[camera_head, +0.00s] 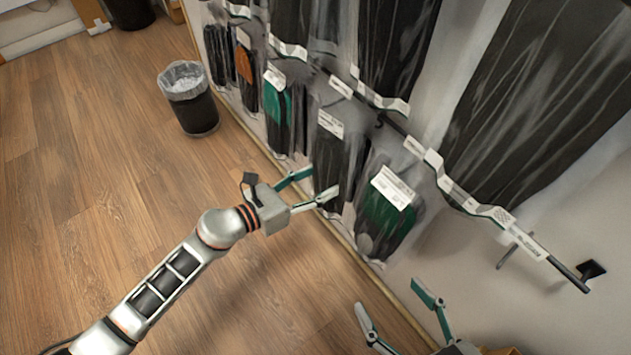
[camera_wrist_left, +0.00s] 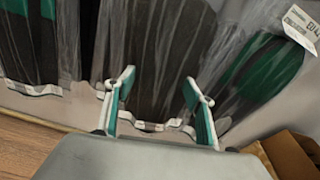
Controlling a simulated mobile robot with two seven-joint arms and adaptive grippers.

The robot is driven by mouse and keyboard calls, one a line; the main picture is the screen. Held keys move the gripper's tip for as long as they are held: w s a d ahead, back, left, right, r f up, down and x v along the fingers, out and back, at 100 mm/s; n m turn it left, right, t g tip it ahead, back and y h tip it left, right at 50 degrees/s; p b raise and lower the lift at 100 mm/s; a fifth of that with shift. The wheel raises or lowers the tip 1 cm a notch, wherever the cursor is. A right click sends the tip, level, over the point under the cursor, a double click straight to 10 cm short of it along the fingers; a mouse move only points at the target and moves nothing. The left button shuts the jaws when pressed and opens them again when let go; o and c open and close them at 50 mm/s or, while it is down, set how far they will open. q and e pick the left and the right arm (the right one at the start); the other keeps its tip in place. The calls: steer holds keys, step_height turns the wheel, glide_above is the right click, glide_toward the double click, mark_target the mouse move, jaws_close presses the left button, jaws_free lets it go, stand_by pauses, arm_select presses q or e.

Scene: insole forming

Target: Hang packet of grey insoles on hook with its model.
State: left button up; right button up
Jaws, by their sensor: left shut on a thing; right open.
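A packet of dark grey insoles (camera_head: 331,152) with a white label hangs upright at the wall rack, between green-insole packets. My left gripper (camera_head: 322,183) is shut on its lower part. In the left wrist view the packet (camera_wrist_left: 165,60) fills the space between the fingers (camera_wrist_left: 160,95), its pale lower edge below them. I cannot tell whether its top is on a hook. A labelled rail (camera_head: 400,130) with hooks runs above it. My right gripper (camera_head: 388,293) is open and empty, low in front of the wall.
A packet with green insoles (camera_head: 385,217) hangs close to the right of the held one, also in the wrist view (camera_wrist_left: 262,68). Another green packet (camera_head: 277,112) hangs to the left. A cardboard box (camera_wrist_left: 287,155) is at lower right. A bin (camera_head: 190,100) stands on open floor.

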steer(key=shift+s+f, duration=0.1)
arm_select(q)
steer(key=shift+f, duration=0.1)
arm_select(e)
steer(key=shift+s+f, duration=0.4)
steer(key=shift+f, duration=0.15)
arm_select(q)
steer(key=o, duration=1.2)
steer(key=shift+s+a, duration=0.15)
steer(key=shift+a, duration=0.1)
steer(key=v, duration=1.1)
steer(key=shift+a, duration=0.25)
arm_select(e)
steer(key=shift+w+r, duration=0.2)
